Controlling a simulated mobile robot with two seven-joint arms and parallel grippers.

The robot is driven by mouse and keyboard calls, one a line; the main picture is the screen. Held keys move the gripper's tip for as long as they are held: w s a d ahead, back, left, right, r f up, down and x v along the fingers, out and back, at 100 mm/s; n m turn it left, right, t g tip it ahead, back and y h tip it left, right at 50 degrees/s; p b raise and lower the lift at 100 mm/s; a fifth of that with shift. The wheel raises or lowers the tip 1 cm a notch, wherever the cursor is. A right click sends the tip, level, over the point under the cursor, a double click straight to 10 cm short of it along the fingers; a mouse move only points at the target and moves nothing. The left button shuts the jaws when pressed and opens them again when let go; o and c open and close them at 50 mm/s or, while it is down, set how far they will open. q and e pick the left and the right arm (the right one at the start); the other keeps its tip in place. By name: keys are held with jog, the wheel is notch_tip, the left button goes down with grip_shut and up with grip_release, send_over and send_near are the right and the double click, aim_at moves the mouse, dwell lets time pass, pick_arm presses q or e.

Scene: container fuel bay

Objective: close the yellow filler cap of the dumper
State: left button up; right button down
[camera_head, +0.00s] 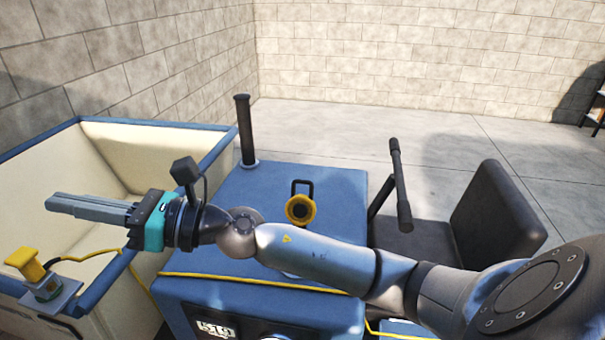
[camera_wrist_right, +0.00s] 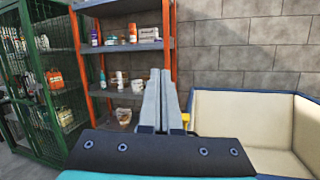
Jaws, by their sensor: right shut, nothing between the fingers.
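The yellow filler cap (camera_head: 309,211) is on the blue bonnet of the dumper (camera_head: 338,190), near its middle. It looks like a yellow ring with a dark centre, with a black loop behind it. I cannot tell for certain whether the cap stands open. My right arm passes just in front of the cap. My right gripper (camera_head: 90,207) is shut and empty, left of the cap and above the cream skip, pointing left. Its closed fingers (camera_wrist_right: 159,103) also show in the right wrist view, where the cap is not seen. My left gripper is not in view.
A black upright pipe (camera_head: 244,130) stands on the bonnet's far left. A black seat (camera_head: 497,215) and steering wheel (camera_head: 400,185) are at the right. A yellow fitting (camera_head: 26,263) with a yellow cable sits by the skip's rim (camera_head: 190,122). Shelves (camera_wrist_right: 125,47) show in the wrist view.

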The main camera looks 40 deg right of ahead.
notch_tip(320, 180, down, 5)
jog(key=n+g+h, duration=0.2)
jog(key=n+g, duration=0.4)
jog(key=n, duration=0.3)
jog(key=n+g+h, duration=0.3)
jog(key=n+h, duration=0.4)
jog(key=h, duration=1.3)
send_over(302, 201)
jog(key=w+d, duration=0.2)
jog(key=shift+s+a+f, duration=0.1)
jog(key=shift+s+f, duration=0.05)
jog(key=shift+f, duration=4.6)
jog(key=shift+w, duration=0.2)
